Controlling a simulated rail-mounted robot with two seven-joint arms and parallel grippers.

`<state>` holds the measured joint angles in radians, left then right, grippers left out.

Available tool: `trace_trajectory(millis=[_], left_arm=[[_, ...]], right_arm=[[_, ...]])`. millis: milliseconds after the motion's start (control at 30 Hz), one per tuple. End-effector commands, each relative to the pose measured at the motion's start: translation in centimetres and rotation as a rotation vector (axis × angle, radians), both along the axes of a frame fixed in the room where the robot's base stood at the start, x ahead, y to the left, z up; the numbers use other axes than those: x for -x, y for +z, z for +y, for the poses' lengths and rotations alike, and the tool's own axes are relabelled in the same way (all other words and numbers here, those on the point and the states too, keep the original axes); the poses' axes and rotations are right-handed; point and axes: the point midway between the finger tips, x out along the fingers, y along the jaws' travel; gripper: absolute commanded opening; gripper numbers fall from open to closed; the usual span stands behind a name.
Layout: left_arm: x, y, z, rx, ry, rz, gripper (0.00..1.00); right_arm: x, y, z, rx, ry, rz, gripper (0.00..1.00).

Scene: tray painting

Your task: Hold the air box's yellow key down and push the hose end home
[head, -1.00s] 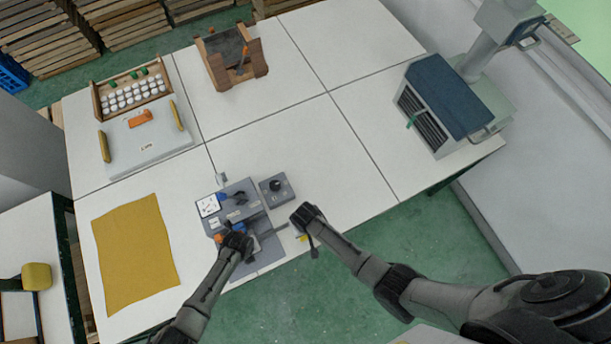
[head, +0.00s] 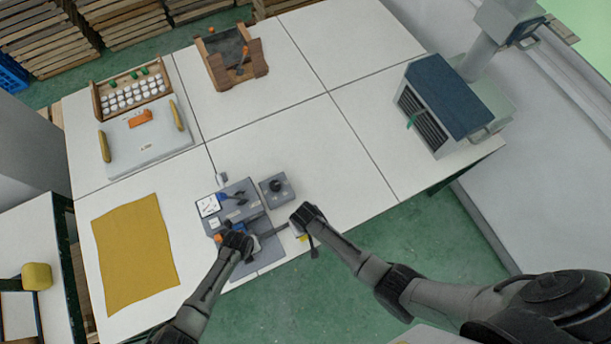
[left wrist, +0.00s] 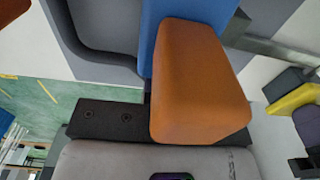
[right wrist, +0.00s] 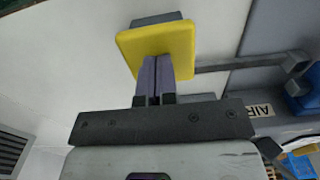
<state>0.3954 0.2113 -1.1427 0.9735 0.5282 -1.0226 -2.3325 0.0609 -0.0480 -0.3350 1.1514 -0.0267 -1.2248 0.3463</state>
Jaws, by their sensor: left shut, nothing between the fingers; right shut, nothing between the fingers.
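The grey air box (head: 246,212) sits at the table's near edge. Its yellow key (right wrist: 180,38) is a square plate on a grey bar, beside a label reading AIR. My right gripper (right wrist: 156,75) is shut and empty, its fingertips at the yellow plate; contact and key depth are unclear. An orange block (left wrist: 200,80) with a blue piece behind it, apparently the hose end, fills the middle of the left wrist view. My left gripper (head: 238,241) is shut and empty beside it, its fingers mostly hidden by the block. The joint with the box is hidden.
A small grey box with a black knob (head: 277,188) stands beside the air box. A yellow cloth (head: 136,255) lies to the left. A tray (head: 150,145), a bottle rack (head: 133,88), a wooden stand (head: 218,75) and a blue-topped machine (head: 450,95) stand farther away. The table's middle is clear.

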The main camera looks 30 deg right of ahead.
Motion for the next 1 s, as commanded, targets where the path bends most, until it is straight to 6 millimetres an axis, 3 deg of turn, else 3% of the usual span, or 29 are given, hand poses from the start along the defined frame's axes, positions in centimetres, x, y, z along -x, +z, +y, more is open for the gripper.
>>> trace_trajectory(millis=[500, 1000], left_arm=[[1.7, 0.2, 0.1, -0.001, 0.000, 0.000, 0.00], [1.6, 5.8, 0.0, 0.001, -0.001, -0.001, 0.00]], right_arm=[[0.0, -0.1, -0.1, 0.001, 0.000, 0.000, 0.00], [0.0, -0.1, -0.1, 0.001, 0.000, 0.001, 0.00]])
